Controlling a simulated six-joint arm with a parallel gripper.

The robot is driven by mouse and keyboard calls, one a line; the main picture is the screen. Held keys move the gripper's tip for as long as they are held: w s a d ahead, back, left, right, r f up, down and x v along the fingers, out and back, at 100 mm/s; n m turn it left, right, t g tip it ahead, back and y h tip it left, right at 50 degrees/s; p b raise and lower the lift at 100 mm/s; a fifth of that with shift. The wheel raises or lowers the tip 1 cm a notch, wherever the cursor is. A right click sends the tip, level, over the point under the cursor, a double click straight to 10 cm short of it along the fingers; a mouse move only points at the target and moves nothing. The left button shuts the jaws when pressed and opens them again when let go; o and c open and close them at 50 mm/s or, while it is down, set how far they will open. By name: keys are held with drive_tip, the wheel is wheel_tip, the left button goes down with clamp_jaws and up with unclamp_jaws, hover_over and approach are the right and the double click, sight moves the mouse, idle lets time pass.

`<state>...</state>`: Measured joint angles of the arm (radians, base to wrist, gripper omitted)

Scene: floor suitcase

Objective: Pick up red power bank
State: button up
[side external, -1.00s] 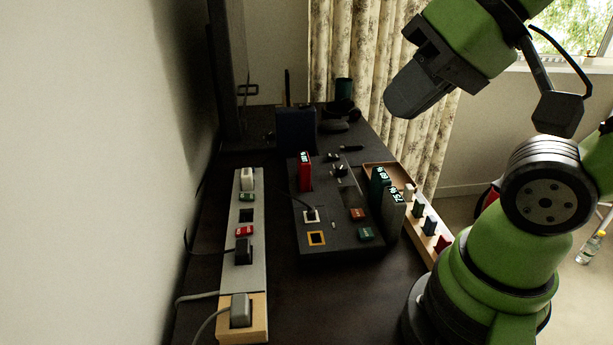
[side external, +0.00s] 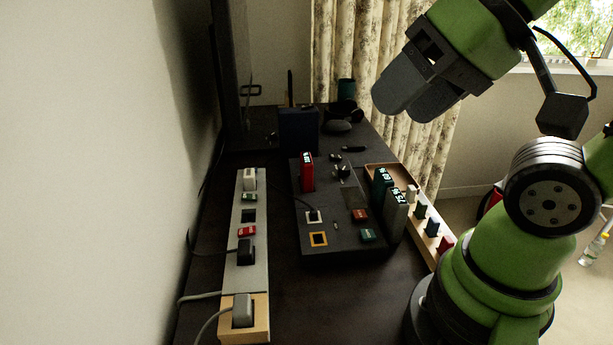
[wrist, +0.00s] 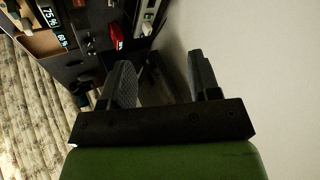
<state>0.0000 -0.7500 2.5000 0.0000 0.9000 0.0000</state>
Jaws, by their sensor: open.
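The red power bank (side external: 307,172) stands upright in the dark block (side external: 342,243) on the table, with a lit display near its top. It also shows in the wrist view (wrist: 116,36), beyond my fingers. My gripper (side external: 395,108) is open and empty, high above the table and to the right of the power bank in the side view. In the wrist view the two fingers of my gripper (wrist: 158,72) stand apart with nothing between them. The lower part of the power bank is hidden in the block.
A power strip (side external: 246,215) with plugs and cables lies left of the block. Two dark power banks with displays (side external: 396,214) stand at its right, beside a wooden tray (side external: 431,258) of small pieces. A wall is at left. The front of the table (side external: 330,305) is clear.

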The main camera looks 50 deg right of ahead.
drive_tip(key=m+g+h, duration=0.4)
drive_tip(key=m+h, duration=0.1)
hover_over(307, 158)
drive_tip(key=s+a, duration=0.4)
wheel_tip(307, 158, down, 11)
drive_tip(key=x, duration=1)
drive_tip(key=shift+w+d, duration=0.1)
drive_tip(key=shift+w, duration=0.15)
drive_tip(key=x, duration=0.5)
drive_tip(key=shift+w+d+f, duration=0.1)
drive_tip(key=shift+d+f, duration=0.15)
drive_tip(key=shift+d, duration=0.05)
clamp_jaws()
